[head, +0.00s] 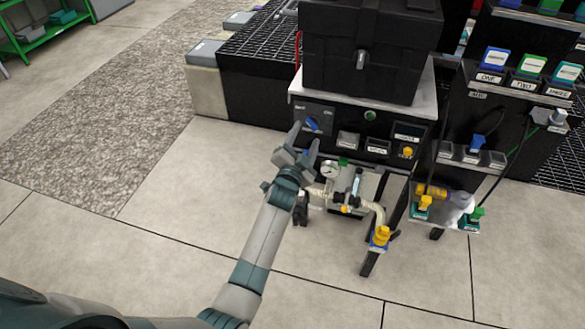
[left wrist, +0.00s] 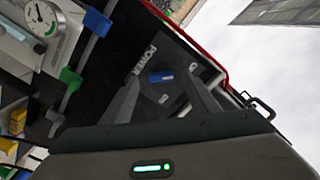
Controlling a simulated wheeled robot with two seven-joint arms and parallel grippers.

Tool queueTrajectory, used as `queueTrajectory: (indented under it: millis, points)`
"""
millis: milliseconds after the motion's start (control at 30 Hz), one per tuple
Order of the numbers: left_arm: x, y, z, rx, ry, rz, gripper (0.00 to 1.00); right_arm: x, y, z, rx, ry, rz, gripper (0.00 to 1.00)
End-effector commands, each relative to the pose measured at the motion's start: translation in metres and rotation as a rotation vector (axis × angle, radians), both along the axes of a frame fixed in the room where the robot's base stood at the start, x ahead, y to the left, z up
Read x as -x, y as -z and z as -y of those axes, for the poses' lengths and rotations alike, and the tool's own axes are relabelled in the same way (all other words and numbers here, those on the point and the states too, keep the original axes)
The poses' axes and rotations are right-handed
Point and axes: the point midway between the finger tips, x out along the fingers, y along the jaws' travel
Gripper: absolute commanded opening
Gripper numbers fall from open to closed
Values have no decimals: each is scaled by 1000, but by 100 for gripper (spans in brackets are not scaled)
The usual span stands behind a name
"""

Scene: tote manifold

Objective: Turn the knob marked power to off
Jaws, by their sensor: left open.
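The power knob (head: 312,124) is blue and sits on the upper left of the black panel, its handle slanting up to the left. A small white label shows on each side above it, too small to read surely. In the left wrist view the blue knob (left wrist: 161,77) sits on a dark plate beside the word POWER (left wrist: 144,60). My left gripper (head: 306,139) is open, just in front of and below the knob. In the left wrist view its two fingers (left wrist: 163,84) flank the knob; I cannot tell whether they touch it. My right gripper is not in view.
A round gauge (head: 329,169) and a green valve handle (head: 343,162) are just below the panel. A hose with a yellow fitting (head: 381,236) hangs lower. A black case (head: 360,60) stands above the panel. The floor to the left is clear.

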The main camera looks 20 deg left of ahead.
Motion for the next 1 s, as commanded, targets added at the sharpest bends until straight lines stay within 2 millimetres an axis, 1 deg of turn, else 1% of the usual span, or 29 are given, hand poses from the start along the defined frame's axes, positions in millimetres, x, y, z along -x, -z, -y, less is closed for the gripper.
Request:
queueTrajectory:
  millis: [33, 333, 600, 700, 800, 1000]
  points:
    - [9, 1, 0, 0, 0, -1, 55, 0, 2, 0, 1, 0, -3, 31]
    - [65, 1, 0, 0, 0, -1, 55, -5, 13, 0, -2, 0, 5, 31]
    - [114, 1, 0, 0, 0, -1, 55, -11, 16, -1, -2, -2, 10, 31]
    - [127, 1, 0, 0, 0, -1, 55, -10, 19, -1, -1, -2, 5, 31]
    - [136, 1, 0, 0, 0, -1, 55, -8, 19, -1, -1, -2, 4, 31]
    - [144, 0, 0, 1, 0, 0, 55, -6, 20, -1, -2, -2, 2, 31]
